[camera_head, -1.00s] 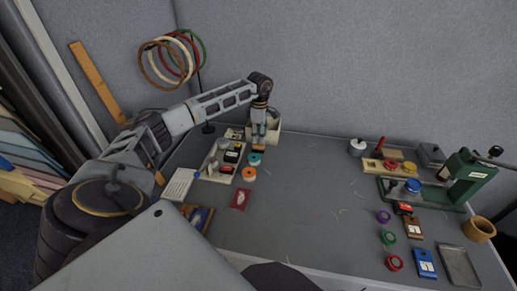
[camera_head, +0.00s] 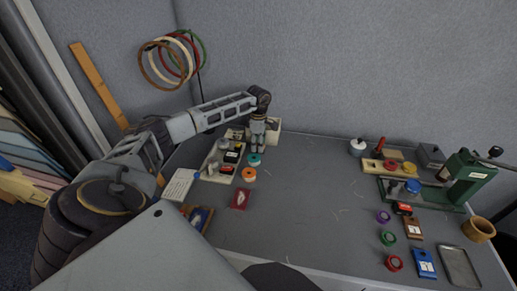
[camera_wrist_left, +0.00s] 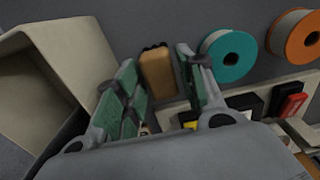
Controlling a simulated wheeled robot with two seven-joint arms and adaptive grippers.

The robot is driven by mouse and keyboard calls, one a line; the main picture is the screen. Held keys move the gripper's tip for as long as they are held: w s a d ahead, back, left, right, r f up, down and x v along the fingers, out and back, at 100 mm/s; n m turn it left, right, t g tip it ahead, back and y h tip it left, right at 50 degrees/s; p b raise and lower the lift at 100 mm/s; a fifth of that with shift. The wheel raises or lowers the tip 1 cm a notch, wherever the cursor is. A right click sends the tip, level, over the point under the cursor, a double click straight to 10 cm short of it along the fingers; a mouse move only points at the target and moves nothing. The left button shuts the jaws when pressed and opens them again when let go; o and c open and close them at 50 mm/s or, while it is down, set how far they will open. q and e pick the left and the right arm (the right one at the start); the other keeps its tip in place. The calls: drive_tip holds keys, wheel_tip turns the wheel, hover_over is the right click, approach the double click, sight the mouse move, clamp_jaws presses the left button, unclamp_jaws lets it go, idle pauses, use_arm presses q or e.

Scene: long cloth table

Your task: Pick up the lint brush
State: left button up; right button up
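The lint brush (camera_wrist_left: 157,75), a tan wooden block with dark bristles at one end, shows in the left wrist view between the two green-padded fingers. My left gripper (camera_wrist_left: 160,85) is open, with a finger on each side of the brush and a narrow gap showing. In the head view my left gripper (camera_head: 258,148) points down at the back left of the table, and its fingers hide most of the brush. My right gripper is not in view.
A cream bin (camera_head: 272,128) stands right behind my left gripper. Teal (camera_head: 254,159) and orange (camera_head: 249,174) spools lie close in front. A cream tray (camera_head: 211,163) with small items is to the left. The table's middle is clear; a green press (camera_head: 467,178) stands far right.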

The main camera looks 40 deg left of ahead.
use_arm(q)
drive_tip(key=shift+f, duration=0.65)
drive_tip(key=shift+c, duration=0.5)
drive_tip(key=c, duration=0.7)
